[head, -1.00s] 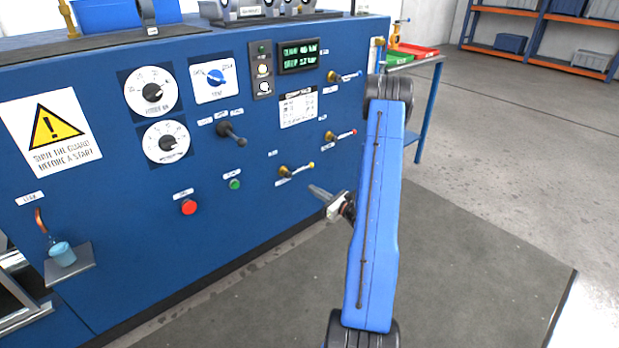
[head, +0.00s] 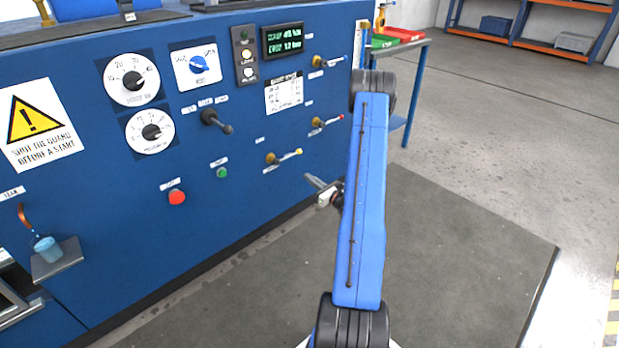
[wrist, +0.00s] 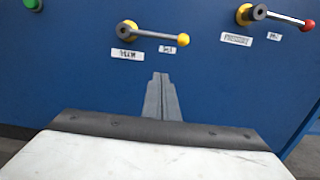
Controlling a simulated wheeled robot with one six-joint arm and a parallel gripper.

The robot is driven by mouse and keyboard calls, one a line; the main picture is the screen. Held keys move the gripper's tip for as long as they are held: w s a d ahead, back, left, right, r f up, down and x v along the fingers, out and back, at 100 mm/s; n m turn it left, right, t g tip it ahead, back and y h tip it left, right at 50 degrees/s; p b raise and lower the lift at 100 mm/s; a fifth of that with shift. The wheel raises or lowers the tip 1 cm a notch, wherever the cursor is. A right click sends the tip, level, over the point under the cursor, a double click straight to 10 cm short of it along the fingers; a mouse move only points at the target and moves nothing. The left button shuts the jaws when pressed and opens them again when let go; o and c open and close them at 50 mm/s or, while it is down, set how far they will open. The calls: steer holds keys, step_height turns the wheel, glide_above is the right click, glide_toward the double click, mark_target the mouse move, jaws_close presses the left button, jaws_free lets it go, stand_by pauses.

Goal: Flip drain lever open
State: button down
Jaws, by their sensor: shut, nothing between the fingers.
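The lever with the yellow knob (head: 285,157) sits low on the blue panel, its handle pointing right. It also shows in the wrist view (wrist: 150,33), nearly level, with two small white labels below it; I cannot read them surely as the drain lever's. My gripper (head: 310,182) is shut and empty, in front of the panel, below and right of this lever. In the wrist view its fingers (wrist: 160,82) point toward the panel below the yellow knob, apart from the lever. My arm hides part of the wrist in the head view.
A lever with a red knob (head: 327,122) sits above and right, with a blue-knobbed lever (head: 330,61) higher. A green button (head: 222,172), red button (head: 177,197) and black lever (head: 217,121) are left. A side table (head: 402,46) stands beyond the panel. The floor at right is clear.

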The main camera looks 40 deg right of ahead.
mark_target(288, 157)
steer(key=w+r, duration=0.4)
steer(key=w, duration=0.4)
steer(key=shift+w+r, duration=0.15)
steer(key=shift+d+r, duration=0.1)
stand_by(0.4)
